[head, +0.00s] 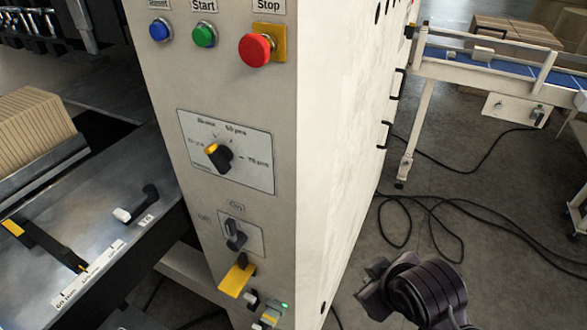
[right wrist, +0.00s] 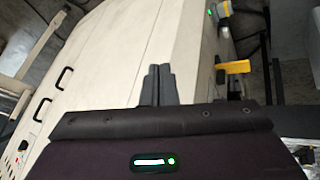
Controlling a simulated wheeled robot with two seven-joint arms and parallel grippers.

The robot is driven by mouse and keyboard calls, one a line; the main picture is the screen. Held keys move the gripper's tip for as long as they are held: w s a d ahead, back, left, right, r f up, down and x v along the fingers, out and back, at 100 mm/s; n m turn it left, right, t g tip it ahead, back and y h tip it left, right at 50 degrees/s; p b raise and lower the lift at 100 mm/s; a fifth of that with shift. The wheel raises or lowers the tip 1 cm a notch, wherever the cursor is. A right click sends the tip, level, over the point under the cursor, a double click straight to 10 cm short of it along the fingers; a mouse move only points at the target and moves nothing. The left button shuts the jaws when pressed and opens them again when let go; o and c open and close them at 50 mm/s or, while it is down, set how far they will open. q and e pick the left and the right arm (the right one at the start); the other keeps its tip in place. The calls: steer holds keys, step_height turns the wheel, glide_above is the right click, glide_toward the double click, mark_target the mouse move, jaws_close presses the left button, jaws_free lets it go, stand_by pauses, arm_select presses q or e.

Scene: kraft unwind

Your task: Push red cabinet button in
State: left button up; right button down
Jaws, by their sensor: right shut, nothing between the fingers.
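The red Stop button (head: 255,49) is a round mushroom head on a yellow plate, high on the cabinet's control face (head: 215,110). It stands out from its plate. My right gripper (head: 372,288) is low on the right, beside the cabinet's side wall and well below the button, not touching it. In the right wrist view its two dark fingers (right wrist: 157,80) are together with nothing between them, over the pale cabinet (right wrist: 110,60). The Stop button cannot be made out in that view. My left gripper is not recognisable in either view.
A blue button (head: 159,30) and green Start button (head: 204,35) sit left of Stop. Below are a selector dial (head: 218,154), a switch (head: 235,234) and a yellow handle (head: 237,277). Door handles (head: 388,134) stick out from the side wall. Cables (head: 440,205) lie on the floor.

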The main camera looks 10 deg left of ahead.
steer(key=w+a+r+n+t+y, duration=0.1)
steer(key=w+a+r+n+t, duration=0.15)
steer(key=a+r+n, duration=0.7)
steer(key=w+a+r+n+t+y, duration=0.1)
steer(key=a+r+n+t, duration=0.45)
steer(key=r, duration=0.75)
steer(key=s+a+r+n+t+y, duration=0.2)
steer(key=s+a+r+n, duration=0.2)
steer(key=r+n, duration=0.3)
steer(key=s+a+r+n+t+y, duration=0.2)
steer(key=r+n, duration=0.5)
steer(key=n, duration=0.8)
steer(key=s+a+t, duration=0.1)
steer(key=s+a, duration=0.1)
steer(key=a, duration=0.1)
steer(key=shift+s+y, duration=0.3)
steer(key=shift+y, duration=0.1)
steer(key=shift+w, duration=0.1)
